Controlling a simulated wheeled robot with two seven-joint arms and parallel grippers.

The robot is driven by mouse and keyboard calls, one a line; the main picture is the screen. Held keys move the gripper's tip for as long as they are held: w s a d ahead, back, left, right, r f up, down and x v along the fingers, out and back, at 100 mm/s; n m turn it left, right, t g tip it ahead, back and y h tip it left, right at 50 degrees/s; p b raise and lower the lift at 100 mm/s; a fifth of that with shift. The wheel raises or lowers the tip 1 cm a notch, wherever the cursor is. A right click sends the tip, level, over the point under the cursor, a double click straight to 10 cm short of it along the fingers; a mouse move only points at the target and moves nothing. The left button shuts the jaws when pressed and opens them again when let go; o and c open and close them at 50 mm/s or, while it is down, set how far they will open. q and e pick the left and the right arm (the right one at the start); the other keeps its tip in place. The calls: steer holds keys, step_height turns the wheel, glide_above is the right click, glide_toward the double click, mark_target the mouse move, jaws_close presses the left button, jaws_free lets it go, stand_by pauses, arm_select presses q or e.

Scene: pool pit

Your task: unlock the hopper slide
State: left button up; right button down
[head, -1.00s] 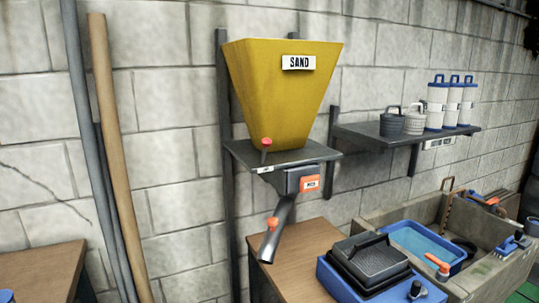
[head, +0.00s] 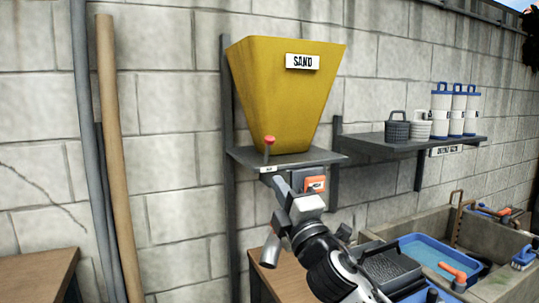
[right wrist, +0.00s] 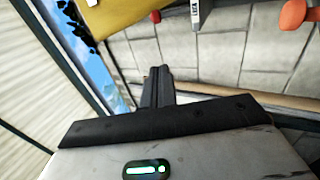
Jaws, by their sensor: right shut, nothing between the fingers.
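The yellow sand hopper (head: 287,95) stands on a dark wall shelf (head: 250,156). A red-knobbed pin (head: 269,142) stands upright at the shelf's front left, above a small white label. Under the shelf sits a box with an orange tag (head: 315,184), and a grey spout (head: 270,250) hangs below. My right gripper (head: 270,176) is shut and empty, just below the shelf's front edge, and hides part of the box and spout. In the right wrist view its closed fingers (right wrist: 156,84) point toward the red knob (right wrist: 155,17), apart from it. My left gripper is not in view.
A second shelf with canisters (head: 455,110) is at the right. Below it are a stone sink (head: 490,235) and a blue tray (head: 430,250). Poles (head: 115,160) lean on the wall at left. The wall between poles and hopper is clear.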

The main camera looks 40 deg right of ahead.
steer(key=p, duration=0.3)
glide_toward(267, 153)
steer(key=w+a+r, duration=0.3)
steer(key=a+r, duration=0.1)
steer(key=r, duration=0.1)
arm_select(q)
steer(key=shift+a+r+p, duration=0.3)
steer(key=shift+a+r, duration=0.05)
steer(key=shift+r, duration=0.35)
arm_select(e)
steer(key=shift+w+d+r, duration=0.1)
steer(key=shift+w+d, duration=0.15)
steer(key=shift+d, duration=0.4)
steer(key=shift+w+d+r, duration=0.1)
steer(key=shift+w+d, duration=0.15)
steer(key=shift+d, duration=0.4)
steer(key=shift+w+d+r, duration=0.1)
steer(key=shift+w+d, duration=0.15)
steer(key=shift+d, duration=0.4)
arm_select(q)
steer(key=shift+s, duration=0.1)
arm_select(e)
steer(key=shift+w, duration=0.1)
